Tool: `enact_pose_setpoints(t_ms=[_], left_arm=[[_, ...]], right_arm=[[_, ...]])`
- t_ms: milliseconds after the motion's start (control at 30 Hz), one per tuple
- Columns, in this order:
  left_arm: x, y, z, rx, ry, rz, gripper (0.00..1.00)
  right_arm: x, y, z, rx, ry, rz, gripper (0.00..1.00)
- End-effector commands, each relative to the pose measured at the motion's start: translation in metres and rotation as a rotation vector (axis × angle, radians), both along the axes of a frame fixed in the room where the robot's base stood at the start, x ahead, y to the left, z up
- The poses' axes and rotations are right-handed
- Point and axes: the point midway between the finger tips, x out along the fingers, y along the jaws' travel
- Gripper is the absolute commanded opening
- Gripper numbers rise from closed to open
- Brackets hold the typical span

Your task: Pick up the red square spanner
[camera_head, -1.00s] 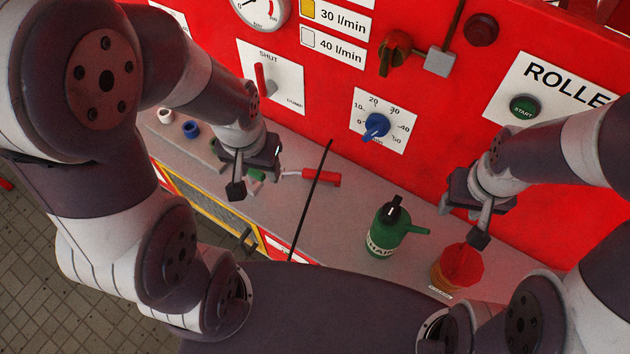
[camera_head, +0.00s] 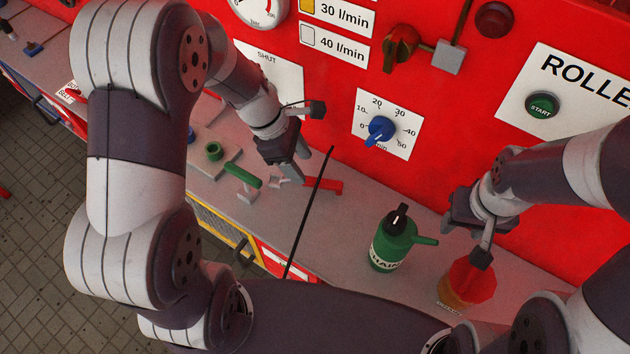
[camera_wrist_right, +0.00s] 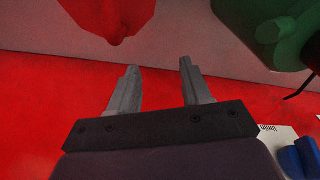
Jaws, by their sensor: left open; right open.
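The red square spanner, with a red handle (camera_head: 323,185) and a greyish shaft toward the left, lies on the grey ledge near the red wall in the head view. A thin black rod crosses in front of it. My left gripper (camera_head: 304,141) is open and empty, above and slightly left of the spanner; its lower finger overlaps the shaft end in the picture. Contact cannot be told.
A green-handled tool (camera_head: 243,175) and a green ring (camera_head: 214,151) lie left of the spanner. A green oil can (camera_head: 392,247) stands to its right. The red wall behind carries a blue knob (camera_head: 381,128) and a green start button (camera_head: 542,104).

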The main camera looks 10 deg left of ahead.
Motion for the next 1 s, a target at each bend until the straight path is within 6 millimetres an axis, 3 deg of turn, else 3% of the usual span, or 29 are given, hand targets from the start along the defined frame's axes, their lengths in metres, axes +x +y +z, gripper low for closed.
enact_pose_setpoints(t_ms=[333, 600, 767, 1000], left_arm=[[0.002, -0.025, -0.047, 0.003, 0.001, -0.004, 0.53], [0.003, -0.027, -0.052, 0.004, -0.002, -0.003, 0.53], [0.003, -0.027, -0.052, 0.004, -0.002, -0.003, 0.01], [0.003, -0.027, -0.052, 0.003, -0.002, -0.003, 0.0]], right_arm=[[0.0, 0.0, 0.004, 0.0, 0.0, 0.0, 0.48], [0.0, 0.0, 0.004, 0.0, 0.0, 0.0, 0.48], [0.0, 0.0, 0.004, 0.0, 0.0, 0.0, 0.48], [0.0, 0.0, 0.004, 0.0, 0.0, 0.0, 0.48]])
